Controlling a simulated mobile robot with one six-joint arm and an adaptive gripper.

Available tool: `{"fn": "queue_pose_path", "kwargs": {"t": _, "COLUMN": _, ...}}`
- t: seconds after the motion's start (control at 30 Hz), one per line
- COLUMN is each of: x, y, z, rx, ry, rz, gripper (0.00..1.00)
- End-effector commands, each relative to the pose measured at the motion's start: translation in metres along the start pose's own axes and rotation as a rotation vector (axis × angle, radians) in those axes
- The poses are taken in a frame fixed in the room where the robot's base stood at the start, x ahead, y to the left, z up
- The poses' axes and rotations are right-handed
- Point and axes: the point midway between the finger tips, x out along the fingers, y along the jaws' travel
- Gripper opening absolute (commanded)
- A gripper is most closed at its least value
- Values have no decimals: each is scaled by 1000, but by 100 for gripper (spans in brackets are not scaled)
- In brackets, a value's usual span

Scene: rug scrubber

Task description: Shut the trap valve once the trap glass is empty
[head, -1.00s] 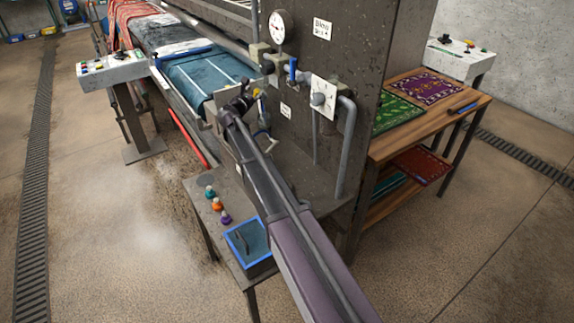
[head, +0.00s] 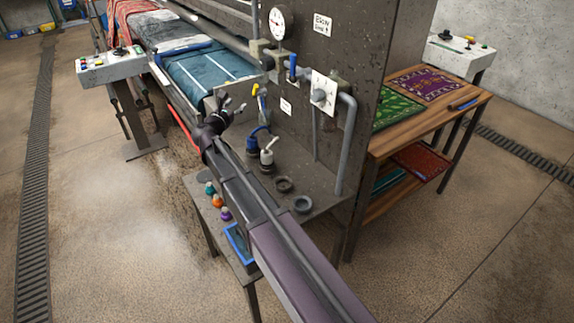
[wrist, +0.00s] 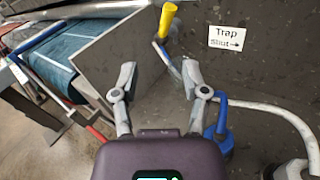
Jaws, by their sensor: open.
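The yellow-handled valve (head: 256,90) is on the dark machine side panel. In the wrist view its yellow handle (wrist: 168,20) stands tilted, top to the right, left of a white label (wrist: 228,37) reading "Trap" and "Shut" with an arrow to the right. My gripper (wrist: 157,75) is open and empty, its fingertips below the handle in the picture and apart from it. In the head view my gripper (head: 226,110) is left of and below the valve. A thin blue and grey part (wrist: 165,55) shows below the handle. I cannot make out the trap glass or its contents.
A blue-lever valve (head: 292,67) and a gauge (head: 278,22) are above.

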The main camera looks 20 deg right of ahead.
Motion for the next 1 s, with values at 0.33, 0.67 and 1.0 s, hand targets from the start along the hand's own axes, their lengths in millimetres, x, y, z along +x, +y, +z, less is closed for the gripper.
{"fn": "queue_pose_path", "kwargs": {"t": 0.33, "x": -3, "y": -48, "z": -9, "rx": 217, "ry": 98, "rz": -113, "gripper": 58}}
{"fn": "queue_pose_path", "kwargs": {"t": 0.67, "x": -9, "y": -92, "z": -20, "rx": 436, "ry": 186, "rz": -242, "gripper": 58}}
{"fn": "queue_pose_path", "kwargs": {"t": 1.0, "x": -22, "y": -136, "z": -34, "rx": 662, "ry": 268, "rz": -396, "gripper": 58}}
